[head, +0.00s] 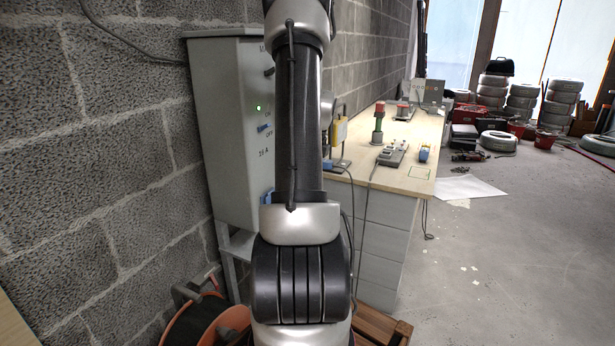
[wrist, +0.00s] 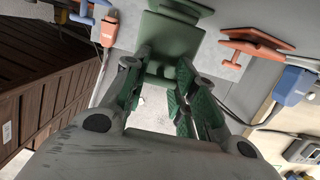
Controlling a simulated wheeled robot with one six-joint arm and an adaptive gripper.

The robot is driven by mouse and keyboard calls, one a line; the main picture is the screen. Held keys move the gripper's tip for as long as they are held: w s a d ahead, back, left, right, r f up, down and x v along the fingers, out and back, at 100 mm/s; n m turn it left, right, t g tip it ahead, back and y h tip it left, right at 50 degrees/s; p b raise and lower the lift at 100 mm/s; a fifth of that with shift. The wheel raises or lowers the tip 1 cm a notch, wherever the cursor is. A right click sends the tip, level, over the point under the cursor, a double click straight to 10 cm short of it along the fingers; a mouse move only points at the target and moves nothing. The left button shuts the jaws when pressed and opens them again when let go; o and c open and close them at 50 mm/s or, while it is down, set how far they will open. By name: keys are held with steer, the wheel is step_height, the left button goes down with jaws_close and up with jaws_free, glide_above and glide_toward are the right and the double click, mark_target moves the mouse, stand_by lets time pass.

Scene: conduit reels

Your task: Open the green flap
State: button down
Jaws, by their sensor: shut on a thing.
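The green flap (wrist: 172,40) shows at the top middle of the wrist view, on a grey panel, with another green piece (wrist: 186,8) beyond it. My gripper (wrist: 162,72) reaches up to it, with one finger on each side of the flap's near part. It is shut on the flap. Where the pads touch is partly hidden by the fingers. How far the flap is swung I cannot tell. In the head view my arm hides the gripper and the flap, in front of the grey cabinet (head: 228,130).
In the wrist view, an orange flap (wrist: 252,46) and a blue plug (wrist: 290,86) are right of the green flap. An orange plug (wrist: 109,30) and a blue piece (wrist: 88,12) are left. A workbench (head: 408,178) stands right of the cabinet; open floor lies beyond.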

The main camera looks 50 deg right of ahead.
steer(key=c, duration=1.1)
jaws_free()
steer(key=shift+f, duration=0.15)
